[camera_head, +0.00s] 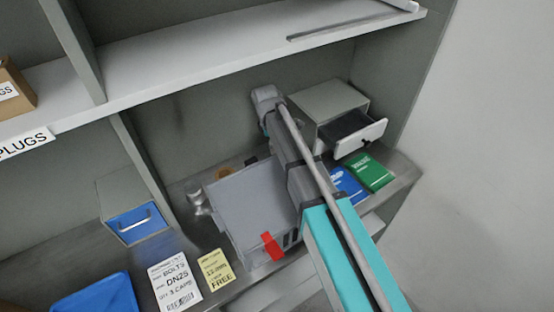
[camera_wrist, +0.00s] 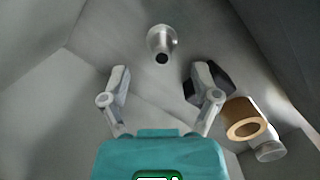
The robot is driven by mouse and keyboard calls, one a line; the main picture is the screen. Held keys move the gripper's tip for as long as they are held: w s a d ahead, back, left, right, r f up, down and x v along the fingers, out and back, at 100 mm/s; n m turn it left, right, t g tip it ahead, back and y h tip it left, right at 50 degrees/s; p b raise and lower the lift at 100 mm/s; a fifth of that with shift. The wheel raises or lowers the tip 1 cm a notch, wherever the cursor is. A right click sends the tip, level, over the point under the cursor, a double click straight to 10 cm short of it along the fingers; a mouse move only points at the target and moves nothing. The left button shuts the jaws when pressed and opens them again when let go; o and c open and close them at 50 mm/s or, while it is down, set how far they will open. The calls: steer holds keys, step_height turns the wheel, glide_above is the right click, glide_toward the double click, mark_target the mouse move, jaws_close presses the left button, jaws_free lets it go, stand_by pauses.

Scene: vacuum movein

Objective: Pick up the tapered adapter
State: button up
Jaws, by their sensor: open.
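In the wrist view a silver metal piece (camera_wrist: 162,43), wider at one end and with a dark round opening facing me, lies beyond the fingertips, roughly centred between them. It looks like the tapered adapter. My gripper (camera_wrist: 161,76) is open and empty, its two fingers spread wide. The silver piece is apart from both fingers. In the head view my arm and a large grey body hide the gripper, and I cannot pick out this piece there.
A black part (camera_wrist: 194,91) sits close by the right finger. A tan ring (camera_wrist: 246,120) and a grey cylinder (camera_wrist: 268,149) lie farther right. The head view shows an open-drawer box (camera_head: 357,138), blue and green packets (camera_head: 370,172), a blue-fronted box (camera_head: 134,223) and the upper shelf (camera_head: 215,62).

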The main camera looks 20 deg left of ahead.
steer(key=shift+f, duration=0.1)
stand_by(0.3)
steer(key=f+b, duration=0.5)
steer(key=shift+d, duration=0.4)
stand_by(0.5)
jaws_close()
stand_by(0.3)
